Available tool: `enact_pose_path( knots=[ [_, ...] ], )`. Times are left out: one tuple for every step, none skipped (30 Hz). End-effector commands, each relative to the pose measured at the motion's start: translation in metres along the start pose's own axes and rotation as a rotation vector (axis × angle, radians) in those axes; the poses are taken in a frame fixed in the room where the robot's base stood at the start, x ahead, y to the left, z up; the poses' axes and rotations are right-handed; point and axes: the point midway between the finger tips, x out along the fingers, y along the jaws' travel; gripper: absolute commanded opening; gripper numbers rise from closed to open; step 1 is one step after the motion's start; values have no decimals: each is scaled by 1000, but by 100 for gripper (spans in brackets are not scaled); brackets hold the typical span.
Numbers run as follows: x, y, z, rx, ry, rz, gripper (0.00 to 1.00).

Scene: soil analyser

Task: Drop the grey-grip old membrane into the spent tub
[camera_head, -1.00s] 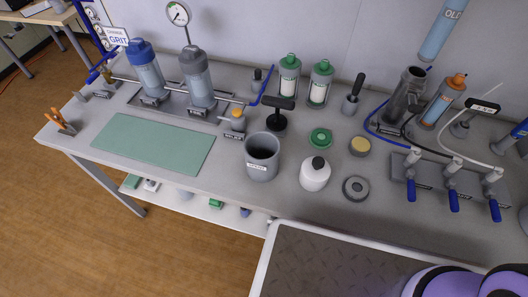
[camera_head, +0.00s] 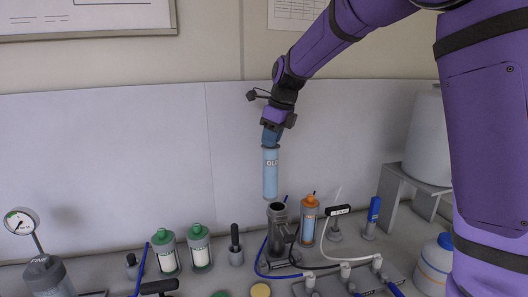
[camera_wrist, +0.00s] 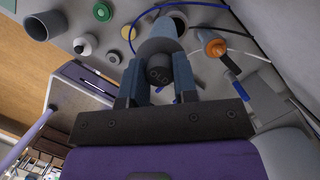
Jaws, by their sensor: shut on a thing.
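My gripper (camera_head: 271,142) is shut on the grey grip of the old membrane (camera_head: 270,178), a pale blue cylinder with "OLD" on its side. It hangs upright in the air above the open grey housing (camera_head: 278,226), clear of it. A grey open tub (camera_wrist: 42,27), the labelled one of the earlier head frame, is at the wrist view's top left. It is out of the current head view.
An orange-topped blue cartridge (camera_head: 309,222) stands just right of the housing. Two green-capped canisters (camera_head: 199,248) and a black-handled tool (camera_head: 235,247) stand to its left. A valve block with blue levers (camera_head: 346,281) is in front.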

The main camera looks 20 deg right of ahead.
Motion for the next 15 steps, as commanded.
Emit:
enact_pose_path(
  knots=[
    [5,15,8,-32,0,10,0],
    [8,24,13,-54,0,17,0],
    [13,38,19,-84,0,27,0],
    [16,49,23,-109,1,34,0],
    [20,60,28,-134,1,42,0],
    [25,76,34,-170,0,51,0],
    [28,87,38,-195,0,58,0],
    [32,99,42,-220,1,66,0],
    [36,115,46,-254,1,77,0],
    [39,127,50,-280,1,84,0],
    [42,139,52,-306,1,91,0],
    [46,156,56,-342,1,101,0],
    [49,168,58,-367,1,108,0],
    [52,180,60,-393,1,115,0],
    [55,197,62,-427,1,126,0]
  ],
)
